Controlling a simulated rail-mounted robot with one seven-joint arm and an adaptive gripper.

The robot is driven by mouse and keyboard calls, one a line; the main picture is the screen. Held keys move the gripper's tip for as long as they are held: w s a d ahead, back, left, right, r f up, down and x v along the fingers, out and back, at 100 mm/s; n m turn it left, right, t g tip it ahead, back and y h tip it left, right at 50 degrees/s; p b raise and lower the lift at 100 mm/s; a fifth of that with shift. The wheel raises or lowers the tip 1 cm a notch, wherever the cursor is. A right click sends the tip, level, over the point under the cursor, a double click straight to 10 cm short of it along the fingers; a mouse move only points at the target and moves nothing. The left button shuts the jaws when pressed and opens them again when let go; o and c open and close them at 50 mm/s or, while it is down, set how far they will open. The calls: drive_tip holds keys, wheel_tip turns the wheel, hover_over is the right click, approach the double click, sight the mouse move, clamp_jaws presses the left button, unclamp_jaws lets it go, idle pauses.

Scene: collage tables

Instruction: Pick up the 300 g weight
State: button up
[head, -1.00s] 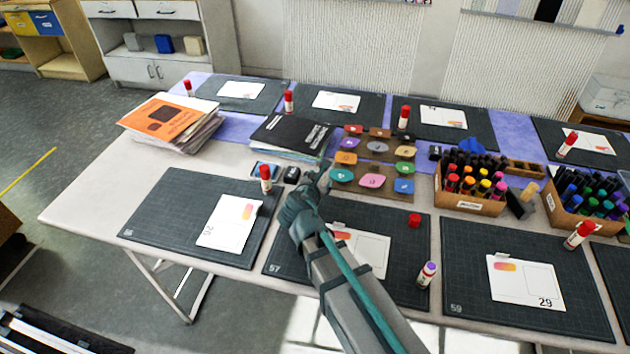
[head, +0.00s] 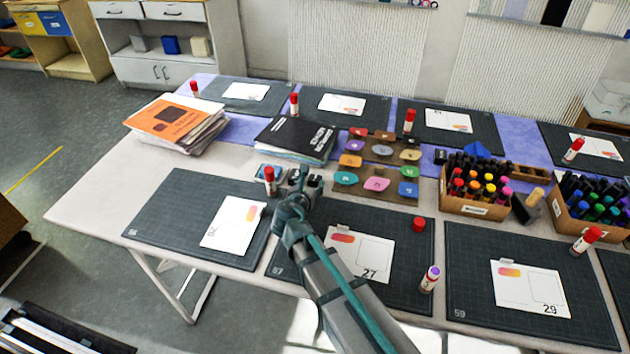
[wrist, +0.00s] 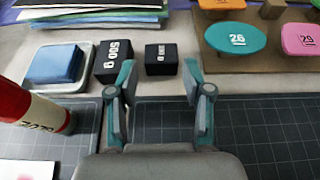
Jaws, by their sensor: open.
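The 300 g weight (wrist: 160,59) is a small black block with white lettering too small to read surely, in the wrist view. It sits on the pale table, just beyond and between my open fingers. A larger black block marked 500 g (wrist: 113,61) stands to its left, close to my left finger. My gripper (wrist: 161,78) is open and empty, with the fingers either side of the smaller block's line and short of it. In the head view my gripper (head: 298,195) is near the dark blocks and partly hides them.
A blue block on a white dish (wrist: 55,65) and a red-capped glue stick (wrist: 35,108) stand left. A brown board with coloured numbered pieces (wrist: 270,75) is to the right. Books (wrist: 95,18) lie behind. A dark cutting mat (wrist: 240,140) is in front.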

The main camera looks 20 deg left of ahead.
sight(315, 179)
drive_tip(key=x, duration=0.4)
drive_tip(key=shift+w+p, duration=0.2)
drive_tip(key=shift+p, duration=0.15)
drive_tip(key=shift+c, duration=0.3)
clamp_jaws()
drive_tip(key=shift+r, duration=0.1)
